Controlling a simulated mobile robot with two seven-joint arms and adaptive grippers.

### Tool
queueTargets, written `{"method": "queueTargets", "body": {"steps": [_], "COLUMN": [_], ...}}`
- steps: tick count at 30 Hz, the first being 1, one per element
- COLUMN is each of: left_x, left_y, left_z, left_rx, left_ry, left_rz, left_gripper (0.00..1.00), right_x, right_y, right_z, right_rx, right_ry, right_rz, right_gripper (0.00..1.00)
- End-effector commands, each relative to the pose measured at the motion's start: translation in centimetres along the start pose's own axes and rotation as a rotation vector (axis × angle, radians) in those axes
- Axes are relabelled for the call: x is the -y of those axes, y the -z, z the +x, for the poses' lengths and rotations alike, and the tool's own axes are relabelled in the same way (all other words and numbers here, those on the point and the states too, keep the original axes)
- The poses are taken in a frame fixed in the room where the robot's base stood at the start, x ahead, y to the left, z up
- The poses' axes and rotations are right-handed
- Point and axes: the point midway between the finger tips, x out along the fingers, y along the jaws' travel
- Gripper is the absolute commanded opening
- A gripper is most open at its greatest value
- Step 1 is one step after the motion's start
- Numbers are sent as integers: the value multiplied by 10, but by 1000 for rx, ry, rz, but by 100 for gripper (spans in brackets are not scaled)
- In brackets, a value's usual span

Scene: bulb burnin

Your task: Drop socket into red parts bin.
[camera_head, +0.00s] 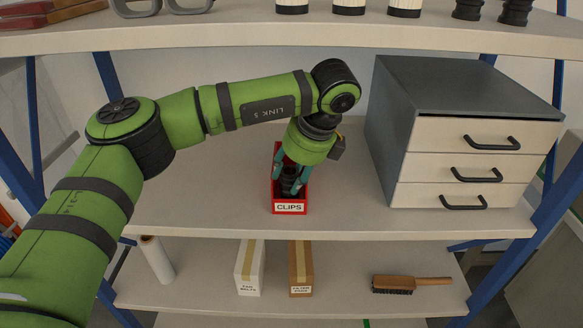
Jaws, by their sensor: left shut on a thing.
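The red parts bin (304,196) stands on the middle shelf and has a white label reading CLIPS on its front. My left gripper (290,187) points down at the bin, with its teal fingers over or inside the bin's opening. It is shut on a small black socket (289,181). The fingers and wrist hide part of the socket and part of the bin's inside. I cannot tell whether the socket touches the bin. My right gripper is not in view.
A grey drawer cabinet (460,100) stands right of the bin. The top shelf (230,38) runs above, with several black and white items at its right. The lower shelf holds a white box (249,270), a brown box (301,272), a roll (157,260) and a brush (410,284).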

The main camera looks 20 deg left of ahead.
Motion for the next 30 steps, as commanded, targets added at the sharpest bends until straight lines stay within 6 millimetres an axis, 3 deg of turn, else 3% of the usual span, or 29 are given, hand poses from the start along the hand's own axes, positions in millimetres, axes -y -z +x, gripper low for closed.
{"method": "queueTargets", "body": {"steps": [11, 12, 13, 14, 26, 30], "left_x": [0, 0, 0, 0, 0, 0], "left_y": [2, 1, 1, 1, 0, 11], "left_z": [5, 4, 4, 4, 0, -11], "left_rx": [0, 0, 0, 0, -1, -1], "left_ry": [3, 3, 3, 3, 4, 6], "left_rz": [-4, -4, -4, -4, -4, 1], "left_gripper": [7, 50, 62, 66, 66, 66], "right_x": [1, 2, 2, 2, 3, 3], "right_y": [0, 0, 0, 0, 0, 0], "right_z": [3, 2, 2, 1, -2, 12], "right_rx": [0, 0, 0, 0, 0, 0], "right_ry": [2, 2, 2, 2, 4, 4], "right_rz": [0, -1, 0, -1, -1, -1], "right_gripper": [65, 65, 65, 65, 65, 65]}}
